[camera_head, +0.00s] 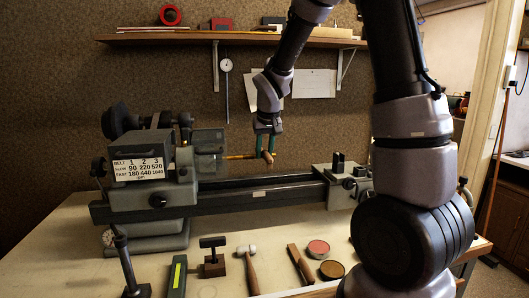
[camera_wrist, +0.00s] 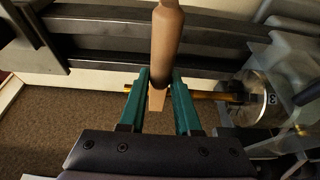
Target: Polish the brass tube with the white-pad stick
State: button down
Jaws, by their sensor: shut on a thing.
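My gripper (camera_head: 265,149) hangs over the lathe bed with its teal fingers shut on a brown wooden stick (camera_head: 268,157). In the wrist view the stick (camera_wrist: 167,45) runs between the fingertips (camera_wrist: 160,85), with a paler, flatter end towards the palm. No white pad can be made out on it. The thin brass tube (camera_head: 240,156) sticks out to the right from the lathe chuck. In the wrist view the tube (camera_wrist: 200,95) passes crosswise at the fingers and stick; I cannot tell whether the stick touches it. The chuck (camera_wrist: 257,98) is at right there.
The grey lathe (camera_head: 155,180) fills the bench's back, with its tailstock (camera_head: 345,182) at right. In front lie a green-faced block (camera_head: 177,277), a T-handled tool (camera_head: 212,256), a hammer (camera_head: 251,268), a wooden stick (camera_head: 300,263), a red-topped tin (camera_head: 318,249) and a brown-topped tin (camera_head: 331,269).

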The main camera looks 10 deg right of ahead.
jog(key=shift+s+a, duration=0.1)
jog(key=shift+a, duration=0.05)
jog(key=shift+s+r, duration=0.75)
jog(key=shift+s, duration=0.2)
jog(key=shift+s+r, duration=0.7)
jog(key=shift+s, duration=0.25)
jog(key=w, duration=0.1)
jog(key=w+r, duration=0.2)
jog(key=w, duration=0.1)
jog(key=shift+f, duration=1.95)
jog(key=shift+f, duration=0.5)
jog(key=shift+d, duration=0.2)
jog(key=shift+a+f, duration=0.1)
jog(key=shift+a, duration=0.1)
dwell(2.7)
